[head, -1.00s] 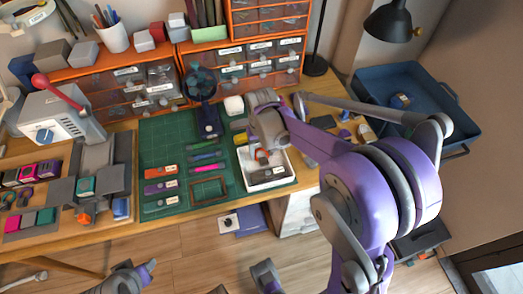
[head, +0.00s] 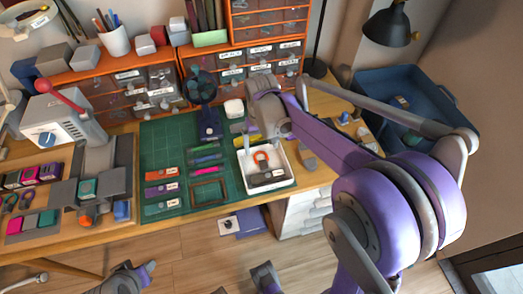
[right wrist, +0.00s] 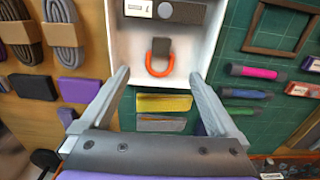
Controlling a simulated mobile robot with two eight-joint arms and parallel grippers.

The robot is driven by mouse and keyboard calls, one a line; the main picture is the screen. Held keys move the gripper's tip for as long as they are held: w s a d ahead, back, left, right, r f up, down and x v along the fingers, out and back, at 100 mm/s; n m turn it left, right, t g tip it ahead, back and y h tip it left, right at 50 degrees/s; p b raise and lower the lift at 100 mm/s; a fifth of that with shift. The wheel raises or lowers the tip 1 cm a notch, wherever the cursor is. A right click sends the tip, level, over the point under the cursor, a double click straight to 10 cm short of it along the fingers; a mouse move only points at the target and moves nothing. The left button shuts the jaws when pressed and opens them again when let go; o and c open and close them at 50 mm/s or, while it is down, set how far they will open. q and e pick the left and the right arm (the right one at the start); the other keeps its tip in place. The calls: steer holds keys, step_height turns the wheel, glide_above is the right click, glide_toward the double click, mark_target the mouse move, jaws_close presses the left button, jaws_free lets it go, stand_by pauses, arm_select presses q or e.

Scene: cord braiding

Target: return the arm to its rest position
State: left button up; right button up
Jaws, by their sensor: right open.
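My right arm comes in from the right in the head view. Its gripper (head: 250,146) is above the back left part of a white tray on the bench. In the right wrist view the two grey fingers of my right gripper (right wrist: 157,78) are spread wide with nothing between them. Beyond them lies the white tray (right wrist: 124,70), holding a dark piece with an orange loop (right wrist: 159,68) and a grey bar with a white label (right wrist: 186,12).
A green cutting mat (head: 160,135) with coloured pieces and a brown frame (head: 209,192) lies left of the tray. Orange drawer units (head: 265,55) stand behind. A black lamp (head: 388,25) and a blue bin (head: 435,105) are at the right. Corded bundles (right wrist: 65,35) lie beside the tray.

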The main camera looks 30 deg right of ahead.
step_height(320, 180, up, 5)
steer(key=s+a+r+n+t+p, duration=0.1)
steer(key=s+a+r+t+p, duration=0.1)
steer(key=s, duration=0.6)
steer(key=s+a+r+n+t+p, duration=0.1)
steer(key=s+a+r+t+p, duration=0.2)
steer(key=s+a+p, duration=0.2)
steer(key=s+p, duration=0.1)
steer(key=s, duration=0.1)
steer(key=shift+s+n, duration=0.35)
steer(key=shift+n, duration=0.05)
steer(key=shift+d, duration=0.1)
